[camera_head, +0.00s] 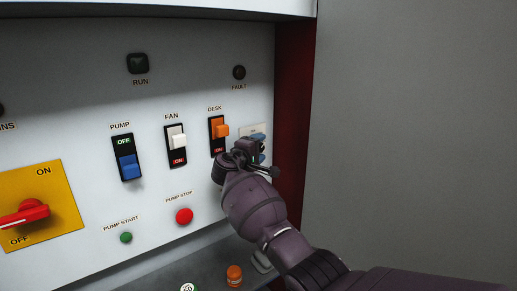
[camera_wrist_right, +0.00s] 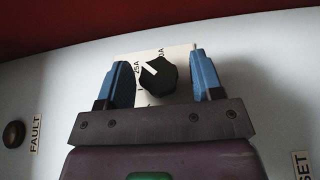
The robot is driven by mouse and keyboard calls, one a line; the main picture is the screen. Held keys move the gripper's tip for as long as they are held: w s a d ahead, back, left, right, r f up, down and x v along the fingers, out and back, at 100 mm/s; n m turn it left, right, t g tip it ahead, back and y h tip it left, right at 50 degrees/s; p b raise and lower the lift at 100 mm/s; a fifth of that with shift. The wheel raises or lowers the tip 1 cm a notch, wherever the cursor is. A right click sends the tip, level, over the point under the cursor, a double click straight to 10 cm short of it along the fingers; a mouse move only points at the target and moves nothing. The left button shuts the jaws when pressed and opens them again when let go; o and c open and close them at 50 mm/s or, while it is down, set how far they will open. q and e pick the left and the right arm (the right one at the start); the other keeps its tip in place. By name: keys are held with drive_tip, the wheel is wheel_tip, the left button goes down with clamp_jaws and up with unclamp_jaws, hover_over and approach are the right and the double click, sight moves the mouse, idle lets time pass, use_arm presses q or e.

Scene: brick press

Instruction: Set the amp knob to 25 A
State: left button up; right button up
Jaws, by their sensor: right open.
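The amp knob (camera_wrist_right: 158,77) is black, with a white pointer line, and sits on a pale label plate (camera_wrist_right: 181,56) in the right wrist view. Its pointer slants to the upper left, between the "25A" mark and a partly hidden mark ending in "0A"; I cannot tell its exact setting. My right gripper (camera_wrist_right: 160,66) is open, with one blue finger on each side of the knob. A gap shows on the right; the left finger is very close, and contact is unclear. In the head view my right gripper (camera_head: 258,144) covers the knob, and part of the plate (camera_head: 252,129) shows.
The orange DESK switch (camera_head: 221,131) is just left of my right gripper. The FAULT lamp (camera_head: 239,72) is above it. A dark red panel edge (camera_head: 292,110) stands close on the right. An orange bottle (camera_head: 234,276) stands on the ledge below.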

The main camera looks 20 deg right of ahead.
drive_tip(key=b+v, duration=0.1)
drive_tip(key=v, duration=0.9)
drive_tip(key=shift+s+a, duration=0.3)
drive_tip(key=s+d+f+y, duration=0.2)
drive_tip(key=d+f, duration=0.1)
drive_tip(key=f, duration=0.5)
drive_tip(key=s+d+f+y, duration=0.2)
drive_tip(key=f, duration=0.6)
drive_tip(key=s+d+f+m+y, duration=0.1)
drive_tip(key=s+d+f+y, duration=0.15)
drive_tip(key=s+f, duration=0.5)
drive_tip(key=s+d+f+m+y, duration=0.1)
drive_tip(key=s+d+f+y, duration=0.15)
drive_tip(key=s+f, duration=0.5)
drive_tip(key=s+d+f+m+y, duration=0.1)
drive_tip(key=s+f+m+y, duration=0.1)
drive_tip(key=s, duration=0.9)
drive_tip(key=s+d+f+m+y, duration=0.1)
drive_tip(key=s+f, duration=0.4)
drive_tip(key=s, duration=0.6)
drive_tip(key=shift+d+m+y, duration=0.35)
drive_tip(key=shift+m+y, duration=0.25)
drive_tip(key=shift+m, duration=0.6)
